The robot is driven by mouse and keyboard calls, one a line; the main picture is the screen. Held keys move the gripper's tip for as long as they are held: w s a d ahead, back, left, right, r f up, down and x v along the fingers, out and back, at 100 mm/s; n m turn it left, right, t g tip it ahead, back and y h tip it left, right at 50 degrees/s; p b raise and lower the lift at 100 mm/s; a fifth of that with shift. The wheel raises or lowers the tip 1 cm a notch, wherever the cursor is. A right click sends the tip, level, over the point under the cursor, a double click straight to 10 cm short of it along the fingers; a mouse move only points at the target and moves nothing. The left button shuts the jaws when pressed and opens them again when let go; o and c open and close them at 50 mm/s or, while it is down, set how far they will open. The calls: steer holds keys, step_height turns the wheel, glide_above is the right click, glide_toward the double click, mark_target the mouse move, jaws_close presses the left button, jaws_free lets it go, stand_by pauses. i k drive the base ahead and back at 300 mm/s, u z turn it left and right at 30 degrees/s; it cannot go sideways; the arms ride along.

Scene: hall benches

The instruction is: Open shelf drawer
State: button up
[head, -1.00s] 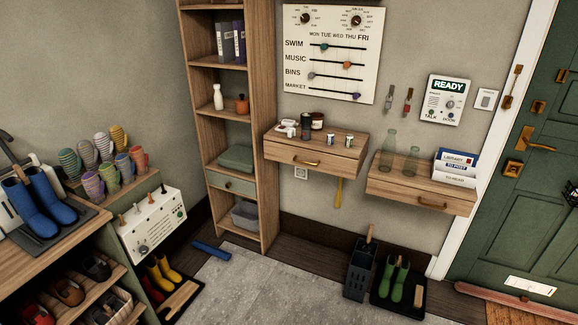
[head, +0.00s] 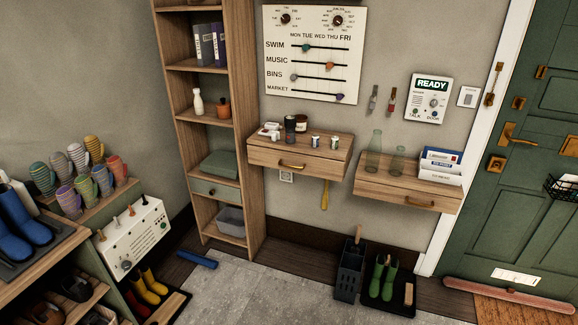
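The tall wooden shelf (head: 247,130) stands against the back wall, left of centre. Its shelf drawer (head: 215,192) has a green-grey front with a small dark knob, and it looks shut. A folded green cloth (head: 220,164) lies in the compartment above the drawer. A grey bin (head: 231,220) stands in the compartment below it. My gripper is not in view.
Two wall drawers, one with jars on top (head: 300,155) and one with glass bottles (head: 408,186), hang to the right. A blue object (head: 198,259) lies on the floor before the shelf. A shoe bench (head: 50,250) stands at left. The grey rug (head: 270,290) is mostly clear.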

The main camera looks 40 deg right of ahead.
mark_target(312, 165)
steer(key=i, duration=0.85)
steer(key=u, duration=0.05)
